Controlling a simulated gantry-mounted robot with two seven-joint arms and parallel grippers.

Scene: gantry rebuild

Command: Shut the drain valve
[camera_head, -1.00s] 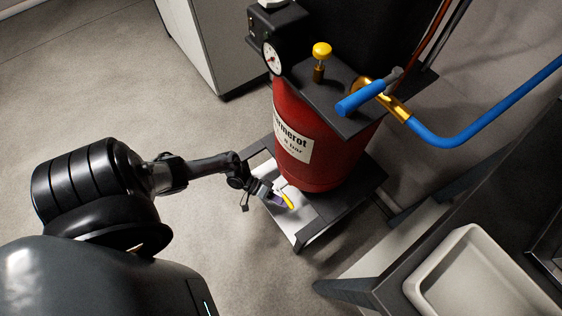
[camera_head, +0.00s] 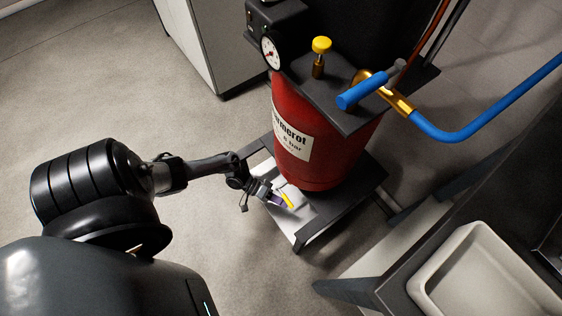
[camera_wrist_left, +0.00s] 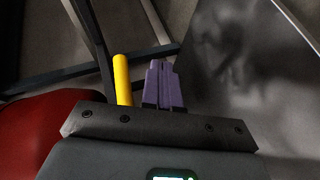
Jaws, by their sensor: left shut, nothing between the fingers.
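The drain valve's yellow lever (camera_head: 287,199) sits low at the foot of the red tank (camera_head: 312,140), above the pale tray (camera_head: 300,224). In the left wrist view the yellow lever (camera_wrist_left: 122,80) shows just left of the fingers, close beside them. My left gripper (camera_head: 279,203) has purple fingertips and is at the lever. In the left wrist view the left gripper's fingers (camera_wrist_left: 163,82) are together with nothing between them. I cannot tell whether they touch the lever. The valve body is hidden. My right gripper is in no view.
A dark frame (camera_head: 345,213) surrounds the tray. Above the tank are a pressure gauge (camera_head: 271,54), a yellow knob (camera_head: 321,45) and a blue-handled valve with blue pipe (camera_head: 480,127). A bench with a pale basin (camera_head: 425,283) stands at right. Floor at left is open.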

